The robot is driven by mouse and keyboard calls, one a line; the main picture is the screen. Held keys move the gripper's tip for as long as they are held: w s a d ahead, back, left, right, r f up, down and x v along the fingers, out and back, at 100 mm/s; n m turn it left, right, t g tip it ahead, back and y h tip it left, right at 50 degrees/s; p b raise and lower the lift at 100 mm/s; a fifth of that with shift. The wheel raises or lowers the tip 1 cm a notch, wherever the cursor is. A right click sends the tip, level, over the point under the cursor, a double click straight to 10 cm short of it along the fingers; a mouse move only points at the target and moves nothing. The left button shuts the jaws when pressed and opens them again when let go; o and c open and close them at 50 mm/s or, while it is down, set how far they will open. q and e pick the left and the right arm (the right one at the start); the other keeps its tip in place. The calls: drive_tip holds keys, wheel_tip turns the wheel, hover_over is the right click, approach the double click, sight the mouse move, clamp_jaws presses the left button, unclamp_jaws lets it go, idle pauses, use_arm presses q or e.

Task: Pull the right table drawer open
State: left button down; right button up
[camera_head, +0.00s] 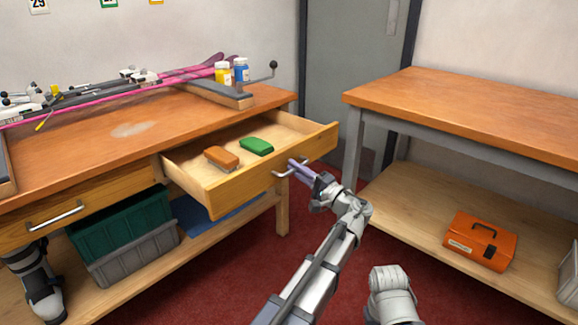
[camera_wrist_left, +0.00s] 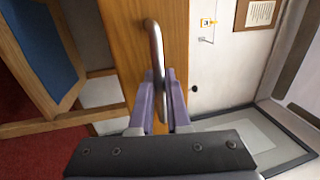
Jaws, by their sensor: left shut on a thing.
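The right table drawer (camera_head: 235,192) is pulled well out from under the wooden bench. An orange-brown brush-like block (camera_head: 221,157) and a green one (camera_head: 257,146) lie inside it. Its metal bar handle (camera_head: 281,173) is on the front face. My left gripper (camera_head: 297,168) is at the handle, with its purple fingers shut around the bar. In the left wrist view the handle (camera_wrist_left: 154,50) runs down between the two fingertips of the gripper (camera_wrist_left: 162,78). My right gripper is not in view.
The left drawer, with its handle (camera_head: 55,214), is closed. Skis (camera_head: 180,73) and bottles (camera_head: 241,70) are on the bench top. Green and grey crates (camera_head: 120,225) sit below. A second table (camera_head: 470,105) stands right, with an orange toolbox (camera_head: 480,241) on its lower shelf.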

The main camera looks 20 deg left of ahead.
use_arm(q)
drive_tip(key=shift+d, duration=0.15)
drive_tip(key=c, duration=1.2)
unclamp_jaws()
drive_tip(key=shift+o, duration=0.2)
drive_tip(key=b+v, duration=0.1)
drive_tip(key=v, duration=0.7)
